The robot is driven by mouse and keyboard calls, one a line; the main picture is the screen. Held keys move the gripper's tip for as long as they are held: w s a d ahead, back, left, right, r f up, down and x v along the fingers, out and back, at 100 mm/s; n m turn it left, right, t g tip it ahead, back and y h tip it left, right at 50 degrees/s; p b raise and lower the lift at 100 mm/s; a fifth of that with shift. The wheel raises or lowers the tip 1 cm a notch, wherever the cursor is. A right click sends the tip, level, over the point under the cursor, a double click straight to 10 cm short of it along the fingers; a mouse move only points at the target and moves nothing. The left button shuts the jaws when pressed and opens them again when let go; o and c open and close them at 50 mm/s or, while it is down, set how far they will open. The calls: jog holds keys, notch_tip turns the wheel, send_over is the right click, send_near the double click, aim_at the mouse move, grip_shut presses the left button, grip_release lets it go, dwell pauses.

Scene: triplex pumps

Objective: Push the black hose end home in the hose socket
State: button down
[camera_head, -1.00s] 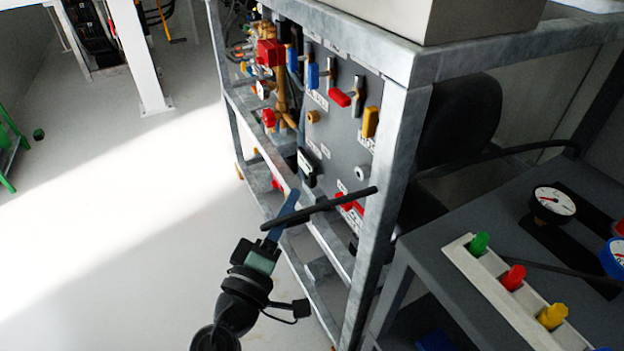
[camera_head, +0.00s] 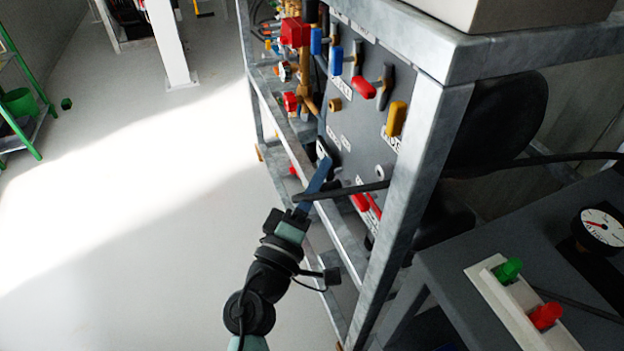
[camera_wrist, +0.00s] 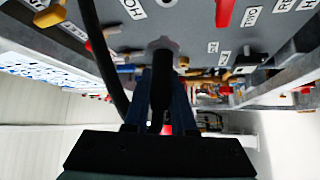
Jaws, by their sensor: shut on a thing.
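My gripper (camera_head: 325,163) reaches up to the grey panel (camera_head: 352,140), its blue fingers close to it. In the wrist view, my gripper (camera_wrist: 160,100) is shut on the black hose end (camera_wrist: 161,75), which points away from me between the fingers. Its tip overlaps a pale round fitting (camera_wrist: 162,43) that looks like the hose socket; I cannot tell whether it is inside or just in front. In the head view the black hose (camera_head: 345,191) runs right from the fingers towards the frame post. A pale round fitting (camera_head: 381,171) shows right of the fingers; I cannot tell whether it is the same one.
A metal frame post (camera_head: 412,190) stands right of my gripper. Red, blue and yellow handles (camera_head: 397,118) stick out of the panel. A grey bench (camera_head: 480,230) at the right carries a gauge (camera_head: 600,228) and a strip of coloured knobs. Open floor lies left.

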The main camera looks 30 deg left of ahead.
aim_at(339, 182)
jog(key=shift+w+d+b, duration=0.25)
jog(key=shift+w+d, duration=0.45)
jog(key=shift+w, duration=0.2)
jog(key=shift+w+d+b, duration=0.25)
jog(key=shift+w+d, duration=0.4)
jog(key=shift+w, duration=0.2)
jog(key=shift+b, duration=0.6)
dwell(0.5)
jog(key=shift+w+d, duration=0.75)
jog(key=shift+w, duration=0.15)
dwell(0.7)
jog(key=c, duration=0.7)
grip_release()
jog(key=shift+o, duration=0.2)
jog(key=shift+s, duration=0.1)
jog(key=b+v, duration=0.3)
jog(key=v, duration=0.9)
jog(key=shift+s, duration=0.35)
